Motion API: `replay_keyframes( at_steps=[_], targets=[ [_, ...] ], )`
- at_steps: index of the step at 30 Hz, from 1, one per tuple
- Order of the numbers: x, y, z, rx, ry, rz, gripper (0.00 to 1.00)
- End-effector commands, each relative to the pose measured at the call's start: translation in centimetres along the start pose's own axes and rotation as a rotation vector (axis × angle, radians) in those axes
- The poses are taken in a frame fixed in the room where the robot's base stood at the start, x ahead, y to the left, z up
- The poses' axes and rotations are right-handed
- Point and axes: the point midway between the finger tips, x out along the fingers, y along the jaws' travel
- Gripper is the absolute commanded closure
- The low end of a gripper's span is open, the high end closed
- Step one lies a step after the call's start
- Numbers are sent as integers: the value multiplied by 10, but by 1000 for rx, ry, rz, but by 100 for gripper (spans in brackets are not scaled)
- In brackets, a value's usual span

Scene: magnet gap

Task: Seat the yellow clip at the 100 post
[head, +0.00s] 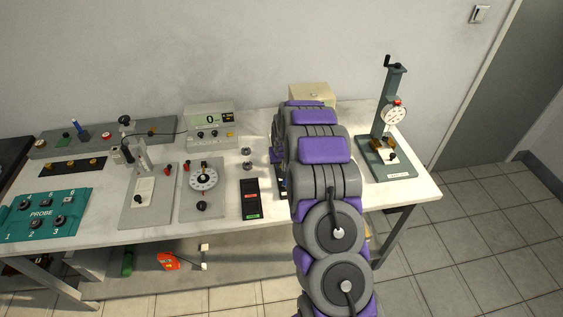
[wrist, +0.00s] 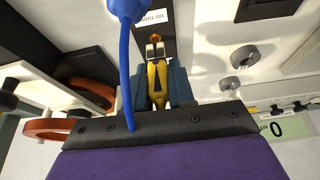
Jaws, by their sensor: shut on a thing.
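My gripper (wrist: 172,88) is shut on the yellow clip (wrist: 157,80), which shows between the two dark blue-grey fingers in the wrist view. Just beyond the clip, a small metal piece with an orange top (wrist: 154,42) stands in front of a dark strip. I cannot tell whether the clip touches it. A white label (wrist: 152,17) lies beyond; its print is upside down and I cannot read it surely. I cannot tell which part is the 100 post. In the head view, my arm hides the gripper and the clip.
A blue cable (wrist: 126,70) hangs close left of the fingers. Orange-brown rings (wrist: 48,129) with dark blocks stand further left. Two silver knobs (wrist: 243,57) stand at right. In the head view, a meter (head: 211,127) stands left of my arm and a dial-gauge stand (head: 386,110) right.

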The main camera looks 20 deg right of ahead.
Motion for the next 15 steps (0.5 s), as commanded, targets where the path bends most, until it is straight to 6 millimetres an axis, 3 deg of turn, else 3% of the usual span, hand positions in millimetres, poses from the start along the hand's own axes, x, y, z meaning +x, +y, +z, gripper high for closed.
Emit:
replay_keyframes(
  at_steps=[15],
  targets=[
    [14, 0, 6, 0, 0, 0, 100]
  ],
)
